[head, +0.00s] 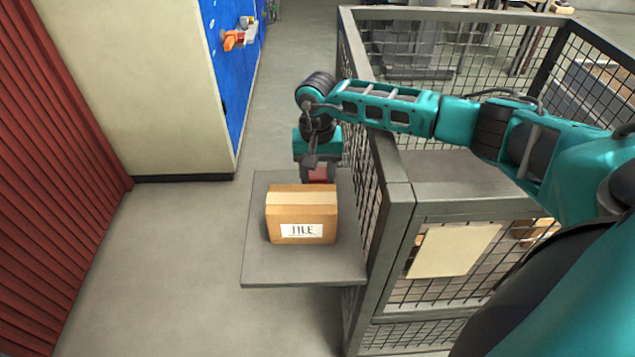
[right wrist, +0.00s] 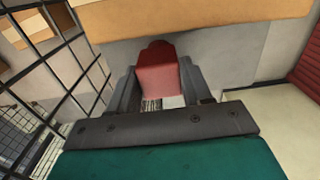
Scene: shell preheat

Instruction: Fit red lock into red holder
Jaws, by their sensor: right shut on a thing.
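My right gripper (head: 319,168) points down behind a cardboard box, over the far part of a grey shelf. It is shut on the red lock (head: 320,174), which shows only as a small red patch in the head view. In the right wrist view the red lock (right wrist: 158,70) sits between the two grey fingers, its rounded top towards the box. I cannot tell whether the lock touches the shelf. I cannot make out a red holder in either view. My left gripper is not in view.
The cardboard box (head: 301,214), labelled "TILE", stands on the grey shelf (head: 300,268) beside a mesh cage (head: 398,215). A cream cabinet with a blue side panel (head: 232,85) bears orange and white items (head: 235,38). A red corrugated wall (head: 60,150) is at left. Open floor lies between.

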